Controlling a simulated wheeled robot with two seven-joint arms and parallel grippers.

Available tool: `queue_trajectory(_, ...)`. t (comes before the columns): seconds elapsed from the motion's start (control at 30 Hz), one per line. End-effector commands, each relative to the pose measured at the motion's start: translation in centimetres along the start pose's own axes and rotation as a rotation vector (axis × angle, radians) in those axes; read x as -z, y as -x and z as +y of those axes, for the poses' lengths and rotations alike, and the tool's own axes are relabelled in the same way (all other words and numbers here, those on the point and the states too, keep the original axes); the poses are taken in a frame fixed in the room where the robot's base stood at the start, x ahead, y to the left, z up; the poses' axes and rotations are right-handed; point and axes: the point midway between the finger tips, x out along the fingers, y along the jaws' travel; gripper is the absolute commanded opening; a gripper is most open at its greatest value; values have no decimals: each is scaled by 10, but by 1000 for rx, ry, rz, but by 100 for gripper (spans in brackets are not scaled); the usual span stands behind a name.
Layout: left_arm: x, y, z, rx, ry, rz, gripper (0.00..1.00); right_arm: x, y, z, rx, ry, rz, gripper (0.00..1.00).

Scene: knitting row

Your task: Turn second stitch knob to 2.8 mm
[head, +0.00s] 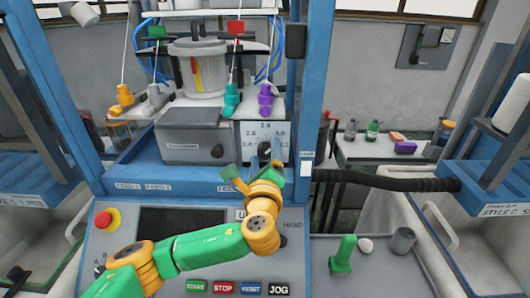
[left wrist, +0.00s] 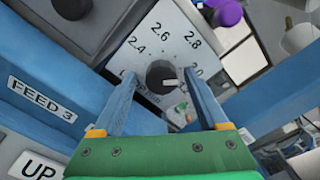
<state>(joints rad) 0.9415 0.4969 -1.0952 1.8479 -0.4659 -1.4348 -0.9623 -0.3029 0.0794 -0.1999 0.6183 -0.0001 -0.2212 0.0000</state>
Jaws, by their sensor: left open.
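The black round stitch knob (head: 264,150) sits on a white dial plate (head: 250,130) in the middle of the machine. In the left wrist view the knob (left wrist: 158,72) carries a white pointer mark, which points right, to the lower side of the 3.0 figure. The plate (left wrist: 178,50) reads 2.4, 2.6, 2.8 and 3.0 around it. My left gripper (head: 264,163) is open in front of the plate. In the wrist view its two blue fingers (left wrist: 160,85) stand on either side of the knob with gaps visible. My right gripper is not in view.
A grey box (head: 190,140) with a dark knob stands left of the dial. A black ribbed bar (head: 390,182) runs to the right. A red emergency button (head: 106,219) and a row of push buttons are on the panel below.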

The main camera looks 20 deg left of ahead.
Motion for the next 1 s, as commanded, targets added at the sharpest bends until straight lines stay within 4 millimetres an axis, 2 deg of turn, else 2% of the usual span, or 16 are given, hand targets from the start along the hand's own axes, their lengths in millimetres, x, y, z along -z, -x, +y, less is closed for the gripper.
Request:
queue_trajectory(0.1,0,0,0,0,0,0,76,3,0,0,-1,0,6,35)
queue_trajectory(0.3,0,0,0,0,0,1,22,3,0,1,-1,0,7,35)
queue_trajectory(0.4,0,1,0,0,0,1,0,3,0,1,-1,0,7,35)
queue_trajectory(0.67,1,1,1,-1,30,2,0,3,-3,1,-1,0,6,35)
queue_trajectory(1.0,2,0,2,-2,248,1,0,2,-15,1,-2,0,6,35)
